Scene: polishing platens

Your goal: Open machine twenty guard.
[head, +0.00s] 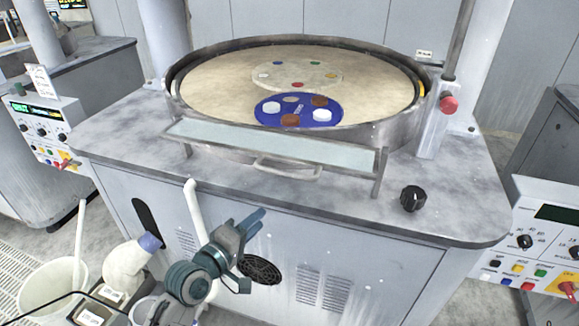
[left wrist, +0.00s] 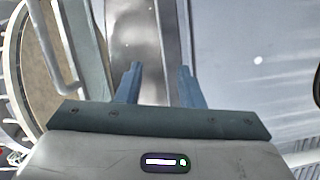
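The guard (head: 270,144) is a pale, see-through panel in a metal frame, standing along the front of the round polishing basin (head: 178,97). A bar handle (head: 287,170) sticks out from its lower front. My left gripper (head: 258,250) is open and empty, in front of the machine cabinet, below and to the left of the handle. In the left wrist view my left gripper (left wrist: 159,84) has its two blue fingers apart with nothing between them. A pale bent bar at the left there looks like the handle. My right gripper is not in view. I cannot read a machine number.
A blue disc (head: 272,106) with white and brown pieces sits in the basin. A black knob (head: 413,198) and a red button (head: 448,104) are on the right. A white bucket (head: 50,290) and a white bottle (head: 128,262) are at lower left. Another control panel (head: 540,240) stands at right.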

